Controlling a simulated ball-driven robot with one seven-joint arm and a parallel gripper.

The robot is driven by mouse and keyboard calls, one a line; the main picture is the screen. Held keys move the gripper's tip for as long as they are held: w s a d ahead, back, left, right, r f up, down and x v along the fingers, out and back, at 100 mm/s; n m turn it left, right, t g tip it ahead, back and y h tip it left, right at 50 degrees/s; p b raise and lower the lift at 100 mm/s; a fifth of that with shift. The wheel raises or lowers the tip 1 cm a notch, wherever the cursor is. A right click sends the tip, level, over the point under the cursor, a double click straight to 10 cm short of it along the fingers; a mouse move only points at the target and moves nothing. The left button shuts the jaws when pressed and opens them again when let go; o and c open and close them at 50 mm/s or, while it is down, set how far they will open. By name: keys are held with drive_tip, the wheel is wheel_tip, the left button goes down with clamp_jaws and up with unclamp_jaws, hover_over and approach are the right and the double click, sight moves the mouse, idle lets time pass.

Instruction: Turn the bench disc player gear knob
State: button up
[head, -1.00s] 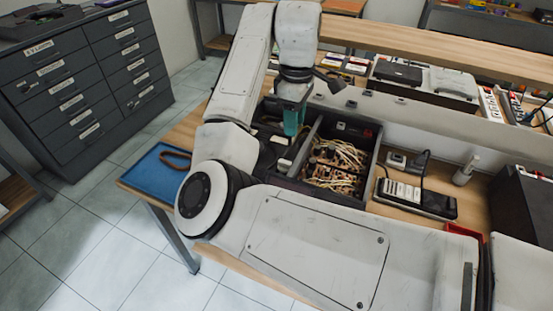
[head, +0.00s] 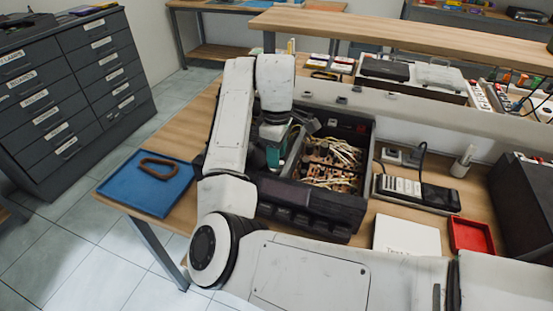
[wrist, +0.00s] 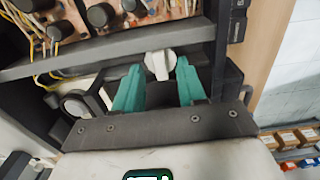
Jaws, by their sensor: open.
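The disc player (head: 310,222) is a dark, open-topped box on the bench, with a brown circuit board and pale wires inside. In the wrist view its board (wrist: 110,18) shows at the top, behind a grey dividing wall. A white gear knob (wrist: 158,65) stands in the narrow compartment beside that wall. My gripper (wrist: 157,72) is open, with one teal finger on either side of the knob at its tips. I cannot tell whether the fingers touch it. In the head view my gripper (head: 277,155) reaches down into the player's left compartment; the knob is hidden there.
A blue tray (head: 140,200) with a brown loop lies left of the player. A power strip (head: 415,193), a white box (head: 405,235) and a red tray (head: 472,236) sit to the right. A raised shelf (head: 410,35) runs behind; a grey drawer cabinet (head: 70,85) stands left.

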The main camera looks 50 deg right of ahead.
drive_tip(key=shift+f, duration=0.8)
clamp_jaws()
